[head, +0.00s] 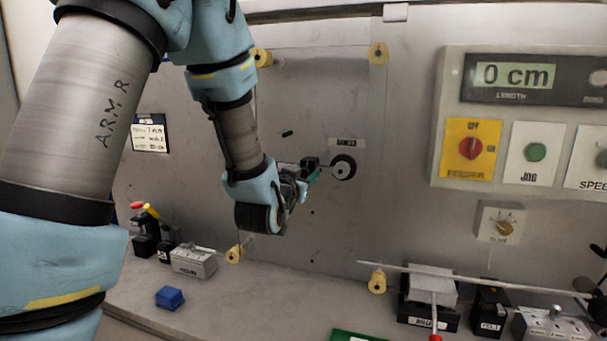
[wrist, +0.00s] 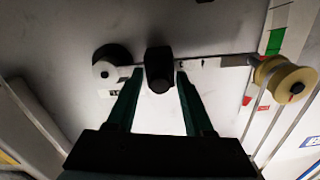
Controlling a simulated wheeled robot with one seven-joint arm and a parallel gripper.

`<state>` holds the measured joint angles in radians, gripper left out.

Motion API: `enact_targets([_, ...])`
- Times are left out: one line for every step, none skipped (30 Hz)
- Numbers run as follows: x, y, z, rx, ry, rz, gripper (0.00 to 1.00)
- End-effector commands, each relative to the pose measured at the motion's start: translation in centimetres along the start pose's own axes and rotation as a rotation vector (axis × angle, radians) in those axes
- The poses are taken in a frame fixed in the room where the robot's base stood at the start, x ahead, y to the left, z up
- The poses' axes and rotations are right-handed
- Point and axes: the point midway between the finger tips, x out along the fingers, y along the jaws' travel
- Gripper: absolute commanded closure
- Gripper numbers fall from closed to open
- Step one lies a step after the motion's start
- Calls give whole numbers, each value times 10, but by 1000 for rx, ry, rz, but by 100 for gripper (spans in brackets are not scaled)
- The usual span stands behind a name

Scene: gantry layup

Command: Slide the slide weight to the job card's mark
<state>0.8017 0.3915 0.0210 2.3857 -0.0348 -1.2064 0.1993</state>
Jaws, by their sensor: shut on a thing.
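The slide weight is a small dark block (wrist: 158,70) with a round knob, seen on a thin horizontal bar (wrist: 205,64) in the wrist view. My gripper (wrist: 161,72) is shut on it, one teal finger on each side. In the head view my gripper (head: 312,172) is at the wall panel, just left of a black-and-white round hub (head: 343,167); the dark weight (head: 309,163) shows partly at its tips. The job card (head: 150,133) hangs on the panel at left; its handwriting is too small to read. The bar's marks are not legible.
Yellow rollers (head: 378,53) stick out of the panel; one (wrist: 285,80) is close at right in the wrist view. A control box (head: 520,120) reading "0 cm" is at right. A blue block (head: 170,297) and a grey box (head: 194,262) stand on the ledge below.

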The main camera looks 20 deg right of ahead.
Motion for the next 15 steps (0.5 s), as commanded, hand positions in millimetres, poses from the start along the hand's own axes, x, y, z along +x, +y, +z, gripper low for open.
enact_targets([0,0,0,1,0,1,100])
enact_targets([0,0,0,1,0,1,100])
enact_targets([0,0,0,1,0,0,100])
enact_targets([0,-2,1,1,0,0,100])
enact_targets([0,-3,2,1,1,-1,100])
enact_targets([0,-6,3,1,2,-1,100])
enact_targets([0,-9,5,1,2,-1,100])
enact_targets([0,-13,6,1,1,-3,100])
enact_targets([0,-18,7,1,2,-3,100])
enact_targets([0,-21,8,1,3,-4,100])
enact_targets([0,-24,8,2,2,-4,100])
enact_targets([0,-28,9,2,1,-3,100])
enact_targets([0,-30,8,2,1,-3,100])
enact_targets([0,-31,8,2,0,-3,100])
enact_targets([0,-31,7,2,0,-2,100])
